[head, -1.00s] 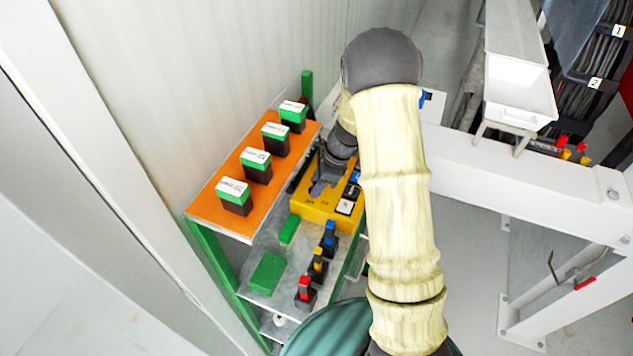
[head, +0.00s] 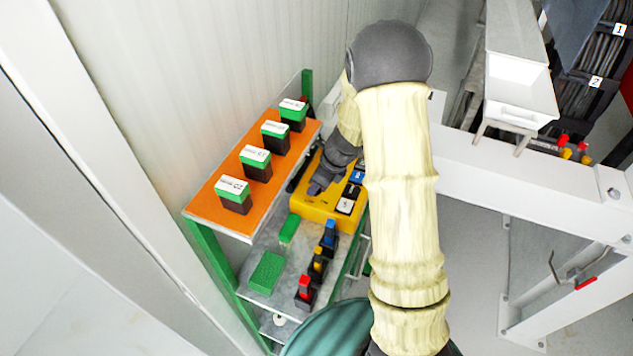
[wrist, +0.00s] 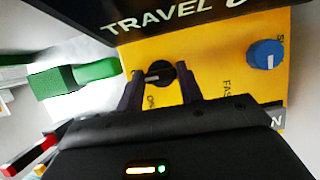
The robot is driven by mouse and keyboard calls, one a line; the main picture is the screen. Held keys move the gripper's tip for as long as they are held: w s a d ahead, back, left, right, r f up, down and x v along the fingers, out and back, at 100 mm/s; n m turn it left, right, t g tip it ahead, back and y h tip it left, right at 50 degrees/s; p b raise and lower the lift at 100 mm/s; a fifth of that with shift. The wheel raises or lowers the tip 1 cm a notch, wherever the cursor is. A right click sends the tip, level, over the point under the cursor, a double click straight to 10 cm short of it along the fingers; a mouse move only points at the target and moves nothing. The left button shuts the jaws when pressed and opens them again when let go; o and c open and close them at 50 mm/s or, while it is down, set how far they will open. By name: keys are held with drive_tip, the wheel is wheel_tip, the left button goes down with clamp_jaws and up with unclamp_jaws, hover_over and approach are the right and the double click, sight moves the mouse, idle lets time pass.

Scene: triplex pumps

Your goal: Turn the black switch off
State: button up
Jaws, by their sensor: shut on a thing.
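The black switch (wrist: 158,76) is a round knob with a white mark on the yellow control box (wrist: 215,65). Its white mark points to the left in the wrist view, and an "ON" label shows just below it. My gripper (wrist: 161,80) has one finger on each side of the knob and is shut on it. In the head view my gripper (head: 316,188) reaches down to the left part of the yellow box (head: 325,212). The knob is hidden there by the gripper and arm.
A blue knob (wrist: 265,54) is to the right on the same box. An orange shelf (head: 217,208) with several green-and-black blocks stands at the left. Red (head: 304,290), yellow and blue-topped switches stand on the grey shelf below. A white frame (head: 530,170) is at the right.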

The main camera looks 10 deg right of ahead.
drive_tip(key=o, duration=0.7)
drive_tip(key=shift+r, duration=0.15)
drive_tip(key=v, duration=1.7)
drive_tip(key=shift+p, duration=0.35)
drive_tip(key=shift+d, duration=0.1)
